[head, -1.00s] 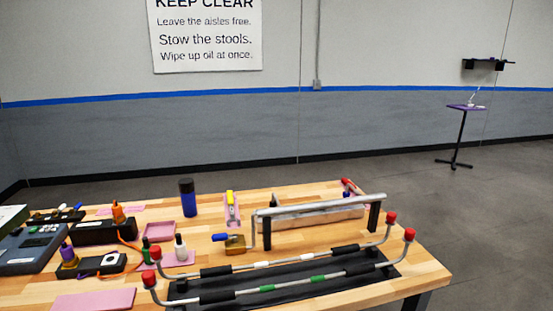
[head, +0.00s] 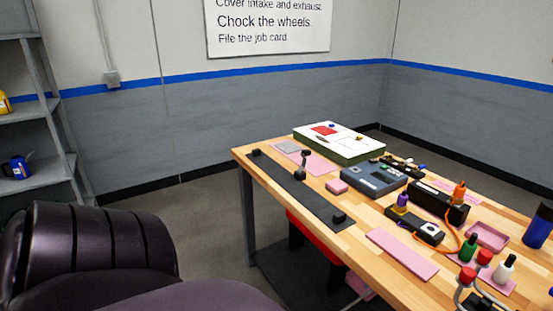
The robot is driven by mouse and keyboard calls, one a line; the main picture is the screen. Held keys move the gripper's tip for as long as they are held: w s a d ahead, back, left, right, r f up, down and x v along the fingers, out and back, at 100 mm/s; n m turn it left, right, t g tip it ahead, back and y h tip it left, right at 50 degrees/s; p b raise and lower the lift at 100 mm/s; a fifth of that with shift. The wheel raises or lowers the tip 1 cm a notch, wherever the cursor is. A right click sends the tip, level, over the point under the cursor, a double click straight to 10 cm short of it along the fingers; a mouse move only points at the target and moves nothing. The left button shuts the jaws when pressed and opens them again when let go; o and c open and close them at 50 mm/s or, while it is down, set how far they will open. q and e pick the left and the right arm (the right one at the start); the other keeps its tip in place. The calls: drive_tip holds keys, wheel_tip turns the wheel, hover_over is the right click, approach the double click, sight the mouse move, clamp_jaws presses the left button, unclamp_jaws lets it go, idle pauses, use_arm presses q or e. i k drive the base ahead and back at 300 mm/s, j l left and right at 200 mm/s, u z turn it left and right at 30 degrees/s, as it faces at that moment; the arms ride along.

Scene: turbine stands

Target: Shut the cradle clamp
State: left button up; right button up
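I cannot clearly pick out the cradle clamp. A long black strip (head: 285,184) lies along the left side of the wooden bench, with small dark blocks on it. A small dark upright piece with a knobbed top (head: 303,163) stands near its middle; I cannot tell whether it is a clamp or whether it is open. At the bottom right edge, the red-capped ends (head: 483,258) of two bent metal tubes show; the rest of them is out of frame. Neither of my grippers is in view.
The wooden bench (head: 365,215) carries a white-topped green case (head: 338,146), a grey-blue device (head: 373,180), black boxes, pink mats, small bottles and a dark blue can (head: 538,226). A grey shelf (head: 50,184) stands at the left. Open floor lies between shelf and bench.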

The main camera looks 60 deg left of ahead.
sight(305, 152)
drive_tip(key=u, duration=0.95)
drive_tip(key=j+u, duration=0.1)
drive_tip(key=u, duration=1.3)
drive_tip(key=i+u, duration=0.1)
drive_tip(key=u, duration=0.35)
drive_tip(key=i+u, duration=0.1)
drive_tip(key=i, duration=1.2)
drive_tip(key=i+u, duration=0.1)
drive_tip(key=i, duration=2.45)
drive_tip(key=i+z, duration=2.3)
drive_tip(key=i, duration=0.25)
drive_tip(key=i+z, duration=0.35)
drive_tip(key=i, duration=0.15)
